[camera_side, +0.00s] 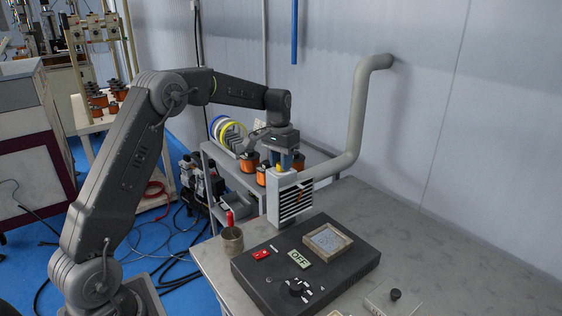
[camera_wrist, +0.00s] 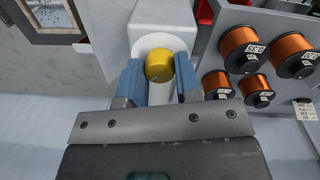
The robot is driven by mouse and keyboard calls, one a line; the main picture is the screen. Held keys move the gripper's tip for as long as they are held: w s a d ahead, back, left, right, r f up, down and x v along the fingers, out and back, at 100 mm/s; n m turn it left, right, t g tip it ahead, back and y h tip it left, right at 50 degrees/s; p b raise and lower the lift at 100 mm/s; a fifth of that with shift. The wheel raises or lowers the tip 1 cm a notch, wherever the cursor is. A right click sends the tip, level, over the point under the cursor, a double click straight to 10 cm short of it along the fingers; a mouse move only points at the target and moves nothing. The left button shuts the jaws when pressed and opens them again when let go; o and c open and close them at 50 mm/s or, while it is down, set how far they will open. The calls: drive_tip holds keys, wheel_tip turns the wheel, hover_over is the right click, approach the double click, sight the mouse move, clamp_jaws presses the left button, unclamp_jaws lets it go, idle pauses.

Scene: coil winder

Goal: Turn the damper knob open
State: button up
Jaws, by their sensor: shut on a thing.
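The damper knob is a round yellow knob (camera_wrist: 159,65) on a pale round mount (camera_wrist: 165,35) in the wrist view. My gripper (camera_wrist: 160,80) has its two blue fingers on either side of the knob and is shut on it. In the side view my gripper (camera_side: 287,163) points down at the top of the grey duct hood with a slatted front (camera_side: 290,201). There the knob is mostly hidden by the fingers. The knob's turn angle cannot be told.
A grey pipe (camera_side: 356,115) rises from the hood to the wall. A shelf with copper coils (camera_wrist: 242,45) stands close beside it. On the bench are a black control box (camera_side: 335,279) with an OFF sign (camera_side: 299,259) and a cup with a red-handled tool (camera_side: 232,240).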

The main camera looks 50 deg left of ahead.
sight(279, 163)
drive_tip(key=shift+m, duration=0.3)
drive_tip(key=o, duration=0.9)
drive_tip(key=r, duration=1.4)
drive_tip(key=shift+a, duration=0.3)
drive_tip(key=shift+s, duration=0.1)
